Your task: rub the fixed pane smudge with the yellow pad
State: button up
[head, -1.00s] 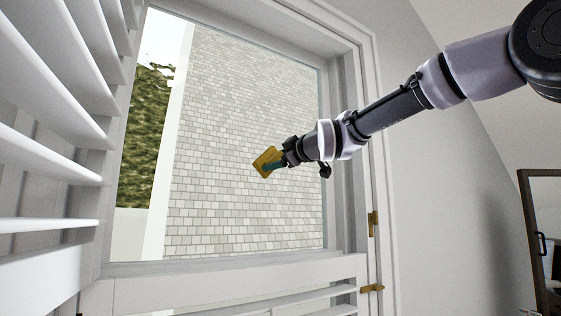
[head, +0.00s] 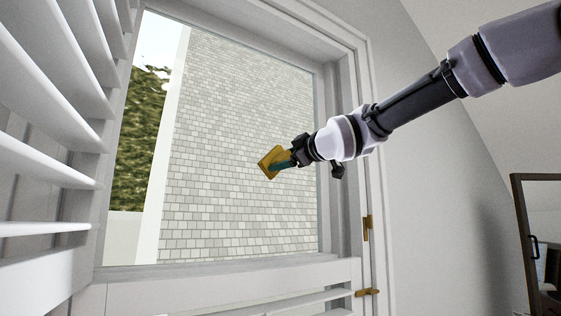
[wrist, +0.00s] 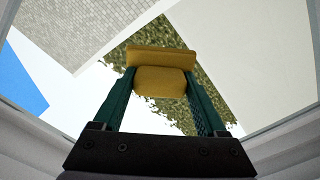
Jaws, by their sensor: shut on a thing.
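The yellow pad (head: 270,163) is held in my gripper (head: 289,160) in front of the window pane (head: 215,110) in the head view. The wrist view shows the yellow pad (wrist: 160,80) between the two green fingers of my gripper (wrist: 160,92), which are shut on it. The pad's broad face points toward the pane. Whether it touches the glass or is a little apart, I cannot tell. I cannot make out the smudge on the pane in either view.
A white window frame (head: 332,110) surrounds the pane. White louvred shutters (head: 50,150) stand close on the left. Brass hinges (head: 367,228) sit on the right side of the frame. A dark-framed piece (head: 522,240) stands at the far right.

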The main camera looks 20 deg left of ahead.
jog(key=shift+v, duration=1.55)
